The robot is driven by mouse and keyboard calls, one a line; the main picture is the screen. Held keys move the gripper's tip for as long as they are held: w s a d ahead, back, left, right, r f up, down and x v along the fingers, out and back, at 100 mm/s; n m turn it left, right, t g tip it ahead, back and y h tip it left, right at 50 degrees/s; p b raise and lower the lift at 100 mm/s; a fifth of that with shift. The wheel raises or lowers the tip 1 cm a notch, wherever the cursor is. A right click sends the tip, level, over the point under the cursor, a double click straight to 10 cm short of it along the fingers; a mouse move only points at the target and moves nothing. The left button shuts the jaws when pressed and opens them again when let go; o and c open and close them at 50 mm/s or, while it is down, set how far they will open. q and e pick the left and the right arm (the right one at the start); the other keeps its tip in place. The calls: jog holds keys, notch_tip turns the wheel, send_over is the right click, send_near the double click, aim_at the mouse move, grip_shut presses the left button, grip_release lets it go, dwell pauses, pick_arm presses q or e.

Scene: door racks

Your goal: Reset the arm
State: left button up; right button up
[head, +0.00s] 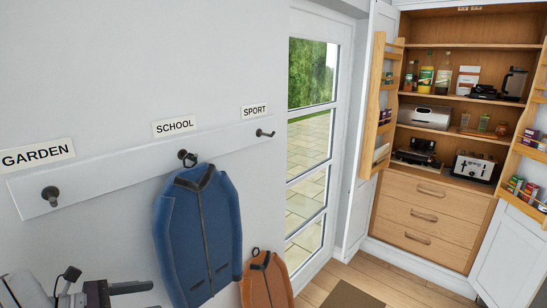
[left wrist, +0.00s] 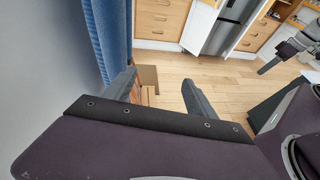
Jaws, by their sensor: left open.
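My left gripper (head: 147,297) is at the lower left of the head view, below the wall rail and left of the blue jacket. In the left wrist view its two fingers (left wrist: 160,78) are spread apart with nothing between them. The blue jacket (head: 197,235) hangs from the hook under the SCHOOL label; its edge also shows close beside the left finger in the left wrist view (left wrist: 108,35). Part of what looks like my right arm (left wrist: 292,45) shows at the right of the left wrist view, too small to read its jaws.
A white hook rail (head: 120,172) runs along the wall, with bare hooks under GARDEN (head: 50,194) and SPORT (head: 264,133). A brown garment (head: 266,280) hangs low beside the jacket. A glazed door (head: 318,150) and an open pantry cupboard (head: 432,205) stand right.

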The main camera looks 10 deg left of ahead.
pick_arm(q)
jog(key=w+d+f+m+g+h+b, duration=0.1)
jog(key=w+d+m+g+h+b, duration=0.25)
jog(key=d, duration=1.05)
jog(key=s+d+f+m+g+y, duration=0.1)
jog(key=d+f+m+g, duration=0.15)
jog(key=d, duration=0.25)
jog(key=s+d+f+m+g+y, duration=0.1)
jog(key=s+d+f+m+g, duration=0.1)
jog(key=d+m+g, duration=0.3)
jog(key=s+d+f+m+g+y+b, duration=0.2)
jog(key=s+d+f+m+y, duration=0.35)
jog(key=s+f+m, duration=0.2)
jog(key=w+a+f+m+t+y, duration=0.2)
jog(key=a+f+m, duration=0.4)
jog(key=m, duration=0.3)
jog(key=shift+w+t+y, duration=0.3)
jog(key=shift+t+y, duration=0.5)
jog(key=shift+y, duration=0.2)
pick_arm(e)
notch_tip(320, 180, down, 6)
jog(key=shift+w+d+r, duration=0.1)
